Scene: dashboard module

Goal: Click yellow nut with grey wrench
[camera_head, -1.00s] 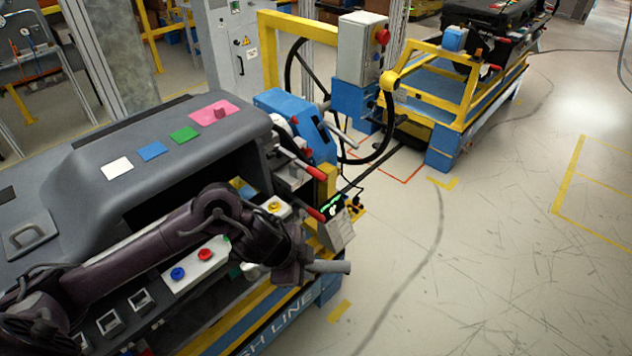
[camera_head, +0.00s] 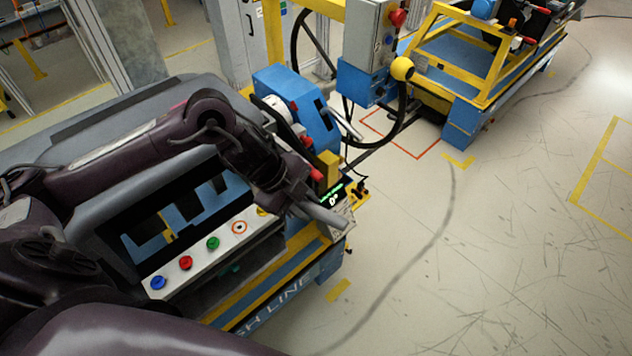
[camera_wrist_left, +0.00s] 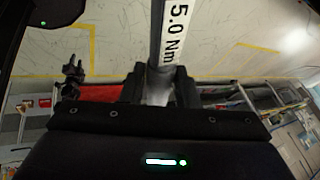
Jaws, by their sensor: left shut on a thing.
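My left gripper (camera_head: 300,197) is above the right end of the white strip and shut on the grey wrench (camera_head: 325,214). The wrench's end sticks out to the right, past the module's edge. In the left wrist view the wrench (camera_wrist_left: 157,30), with a "5.0 Nm" label, runs up from between the fingers of the left gripper (camera_wrist_left: 158,88). The yellow nut (camera_head: 262,211) sits at the upper right end of the white strip, partly hidden by my left arm. My right gripper is not in view.
The white strip (camera_head: 172,277) also bears blue, red, green and orange-ringed round parts. A small display (camera_head: 333,199) reads 0°. A blue box unit (camera_head: 300,108) with levers stands behind. A yellow-framed cart (camera_head: 470,60) is at the back right. Floor on the right is clear.

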